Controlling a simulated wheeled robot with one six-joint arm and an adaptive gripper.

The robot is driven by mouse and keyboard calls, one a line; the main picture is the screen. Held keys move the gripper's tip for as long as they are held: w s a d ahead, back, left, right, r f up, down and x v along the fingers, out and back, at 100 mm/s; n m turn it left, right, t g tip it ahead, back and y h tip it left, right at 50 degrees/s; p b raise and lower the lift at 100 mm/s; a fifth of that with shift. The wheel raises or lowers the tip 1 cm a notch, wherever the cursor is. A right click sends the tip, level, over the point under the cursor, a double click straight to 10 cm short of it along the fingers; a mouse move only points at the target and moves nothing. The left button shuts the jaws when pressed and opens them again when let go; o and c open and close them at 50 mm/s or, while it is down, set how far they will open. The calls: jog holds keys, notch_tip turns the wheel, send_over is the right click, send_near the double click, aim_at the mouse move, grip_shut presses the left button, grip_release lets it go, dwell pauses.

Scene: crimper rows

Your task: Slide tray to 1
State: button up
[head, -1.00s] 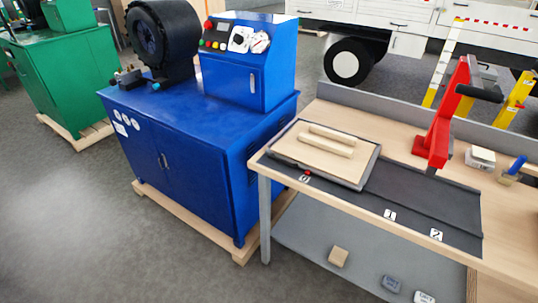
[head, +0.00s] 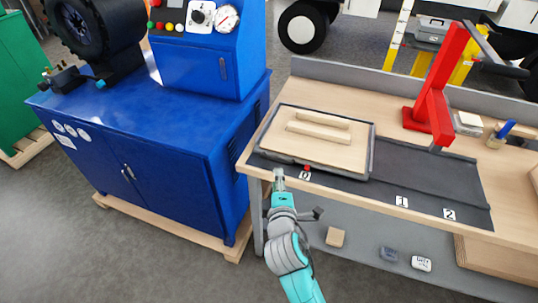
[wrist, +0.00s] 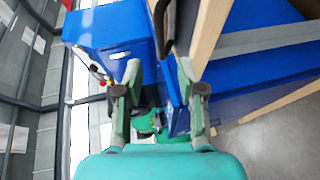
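The tray (head: 370,152) is a shallow dark-grey tray with a light wooden board (head: 285,141) in it, and two raised wooden bars on the board. It sits at the left end of a dark track (head: 430,182), with its front edge and a red spot (head: 307,168) by label 0 (head: 305,176). Label 1 (head: 402,202) and label 2 (head: 449,214) lie further right along the front edge. My gripper (head: 279,183) is just in front of the bench edge, below the tray's front left, apart from it. In the wrist view my gripper (wrist: 161,100) has its fingers spread and empty.
A red lever press (head: 436,100) stands behind the track, right of the tray. A blue cabinet machine (head: 150,150) is close on the left. A lower shelf (head: 360,245) holds small blocks. The track right of the tray is clear.

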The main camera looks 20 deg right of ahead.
aim_at(276, 160)
jog(key=x, duration=1)
jog(key=shift+w+d, duration=0.1)
jog(key=shift+w, duration=0.1)
grip_shut()
